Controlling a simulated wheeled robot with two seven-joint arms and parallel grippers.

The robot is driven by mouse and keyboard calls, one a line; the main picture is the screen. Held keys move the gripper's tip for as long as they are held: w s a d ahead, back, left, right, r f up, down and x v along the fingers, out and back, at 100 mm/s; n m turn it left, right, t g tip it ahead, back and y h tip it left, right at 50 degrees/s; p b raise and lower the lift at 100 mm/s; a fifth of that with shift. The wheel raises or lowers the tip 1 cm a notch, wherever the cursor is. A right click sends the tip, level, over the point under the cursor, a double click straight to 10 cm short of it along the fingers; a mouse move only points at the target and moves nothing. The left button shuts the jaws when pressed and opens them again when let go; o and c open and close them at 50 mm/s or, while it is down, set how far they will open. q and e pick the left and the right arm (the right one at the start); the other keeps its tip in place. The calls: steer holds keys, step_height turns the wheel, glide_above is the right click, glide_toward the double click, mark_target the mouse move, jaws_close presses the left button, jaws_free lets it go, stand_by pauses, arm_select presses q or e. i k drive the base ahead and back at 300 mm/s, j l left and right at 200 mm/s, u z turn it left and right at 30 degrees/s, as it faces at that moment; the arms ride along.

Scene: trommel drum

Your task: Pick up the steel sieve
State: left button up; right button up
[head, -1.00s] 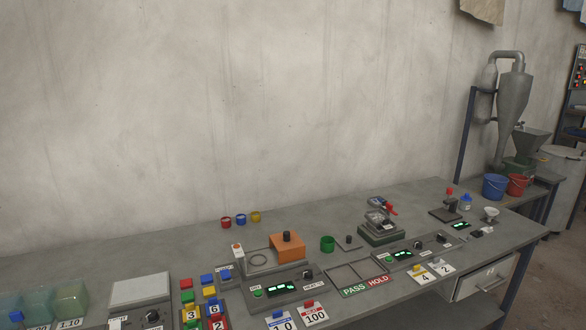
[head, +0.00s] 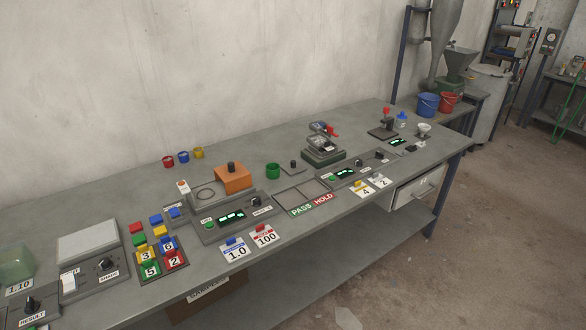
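I cannot make out a steel sieve for certain in the head view. A device with a dark green base (head: 323,157) and a red-handled part on top stands further right on the bench. Neither of my grippers is in view.
The long grey bench (head: 270,128) has clear room along the wall. Small red, blue and yellow cups (head: 183,157), a green cup (head: 273,171), a PASS/HOLD tray (head: 303,190) and coloured blocks (head: 155,230) stand on it. Blue and red buckets (head: 428,105) stand beyond.

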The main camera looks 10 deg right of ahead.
mark_target(320, 140)
steer(key=i+l+u, duration=0.15)
steer(key=l, duration=0.2)
steer(key=i+l+u, duration=0.3)
steer(key=l, duration=0.45)
steer(key=i, duration=0.1)
